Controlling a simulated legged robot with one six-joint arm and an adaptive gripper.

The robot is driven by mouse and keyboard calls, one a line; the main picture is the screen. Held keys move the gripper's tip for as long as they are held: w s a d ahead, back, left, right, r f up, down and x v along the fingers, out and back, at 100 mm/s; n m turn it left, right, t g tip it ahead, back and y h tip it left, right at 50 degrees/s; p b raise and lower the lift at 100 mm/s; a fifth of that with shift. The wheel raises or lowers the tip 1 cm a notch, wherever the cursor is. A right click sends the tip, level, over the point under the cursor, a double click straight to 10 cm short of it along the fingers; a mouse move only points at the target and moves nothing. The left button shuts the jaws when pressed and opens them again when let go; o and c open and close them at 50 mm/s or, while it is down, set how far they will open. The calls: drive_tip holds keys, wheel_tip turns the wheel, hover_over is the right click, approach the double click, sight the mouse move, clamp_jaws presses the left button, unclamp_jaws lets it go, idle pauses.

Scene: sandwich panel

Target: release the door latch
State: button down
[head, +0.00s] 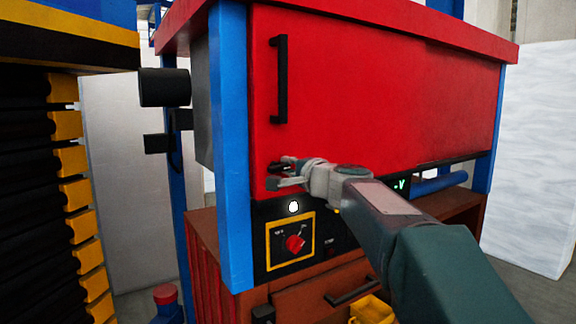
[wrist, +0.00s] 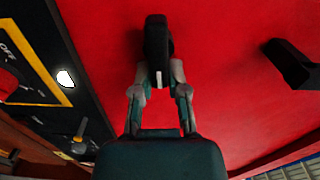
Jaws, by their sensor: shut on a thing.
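A black door latch (wrist: 157,40) sits on the red door (head: 380,95) near its lower left corner. In the wrist view its dark lever stands out from the red surface, and both fingers of my gripper (wrist: 158,78) close on its near end. In the head view my gripper (head: 282,174) reaches the lower left of the door from the right. There the fingers hide most of the latch. The door appears closed. A black vertical handle (head: 281,80) is fixed on the door above the latch, and it also shows at the right in the wrist view (wrist: 290,64).
Below the door, a black control panel with a red knob (head: 295,243) and a lit white lamp (head: 293,206) lies close to my gripper. A blue post (head: 230,150) borders the door's left side. A yellow bin (head: 372,310) is low in front.

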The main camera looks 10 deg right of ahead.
drive_tip(key=shift+f+m, duration=0.4)
drive_tip(key=shift+m, duration=0.2)
drive_tip(key=c, duration=0.6)
unclamp_jaws()
drive_tip(key=shift+w, duration=0.15)
drive_tip(key=shift+c, duration=0.2)
drive_tip(key=shift+r, duration=0.1)
drive_tip(key=shift+s+d+r, duration=0.1)
drive_tip(key=shift+s+d, duration=0.05)
drive_tip(key=shift+s, duration=0.25)
drive_tip(key=v, duration=1.1)
drive_tip(key=shift+s, duration=0.1)
